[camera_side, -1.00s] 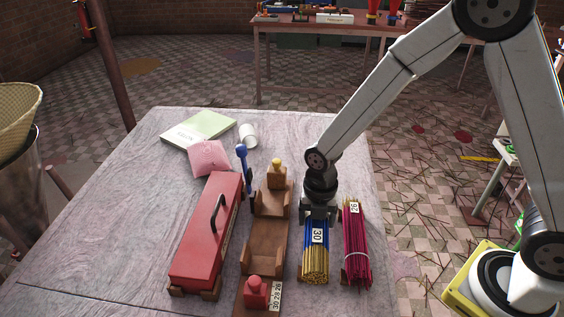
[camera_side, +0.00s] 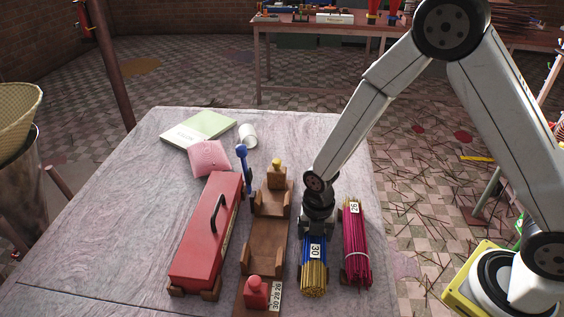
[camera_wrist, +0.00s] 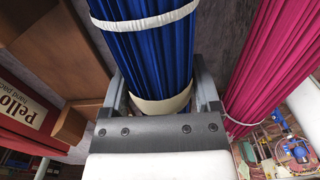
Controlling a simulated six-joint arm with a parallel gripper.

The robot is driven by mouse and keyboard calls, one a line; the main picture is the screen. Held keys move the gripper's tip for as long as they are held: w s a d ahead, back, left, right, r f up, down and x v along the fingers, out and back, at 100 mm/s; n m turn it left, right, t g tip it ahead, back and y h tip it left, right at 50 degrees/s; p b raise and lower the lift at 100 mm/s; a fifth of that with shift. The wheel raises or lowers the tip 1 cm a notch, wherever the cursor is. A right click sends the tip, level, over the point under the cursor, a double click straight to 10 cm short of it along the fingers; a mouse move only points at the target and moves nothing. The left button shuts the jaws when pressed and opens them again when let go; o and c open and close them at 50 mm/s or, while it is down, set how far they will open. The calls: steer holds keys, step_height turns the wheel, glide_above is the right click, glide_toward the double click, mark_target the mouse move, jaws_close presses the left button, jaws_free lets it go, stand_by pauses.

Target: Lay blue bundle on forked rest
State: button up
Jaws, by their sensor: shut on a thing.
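The blue bundle (camera_side: 314,263) of sticks has a blue wrap, tan ends and a tag reading 30. My gripper (camera_side: 317,232) is shut on its far part, from above. In the wrist view the blue wrap (camera_wrist: 150,45) with its pale bands lies between both fingers (camera_wrist: 158,95). The forked rest (camera_side: 266,235) is a long brown wooden stand just left of the bundle, with upright notched ends, and nothing lies across it. I cannot tell whether the bundle is clear of the table.
A magenta bundle (camera_side: 355,245) lies close on the right. A red box (camera_side: 203,245) with a dark handle stands left of the rest. A pink cushion (camera_side: 209,158), green book (camera_side: 200,130) and white cup (camera_side: 248,136) are farther back. The table's left part is clear.

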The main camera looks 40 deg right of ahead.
steer(key=shift+f, duration=0.1)
steer(key=o, duration=0.7)
stand_by(0.4)
steer(key=shift+r, duration=4)
steer(key=m, duration=0.1)
steer(key=d+r+m, duration=0.1)
steer(key=m, duration=0.1)
steer(key=shift+s, duration=0.3)
steer(key=s+d+r+m+t, duration=0.1)
steer(key=s+d+m, duration=0.1)
steer(key=m, duration=0.6)
steer(key=s+d+r+m, duration=0.2)
steer(key=s+d+m, duration=0.1)
steer(key=m, duration=0.5)
steer(key=s+d+r+m+t, duration=0.1)
steer(key=s+d+m, duration=0.1)
steer(key=m, duration=0.6)
steer(key=shift+s+d+r+t, duration=0.15)
steer(key=shift+d+t, duration=0.15)
steer(key=shift+d, duration=0.1)
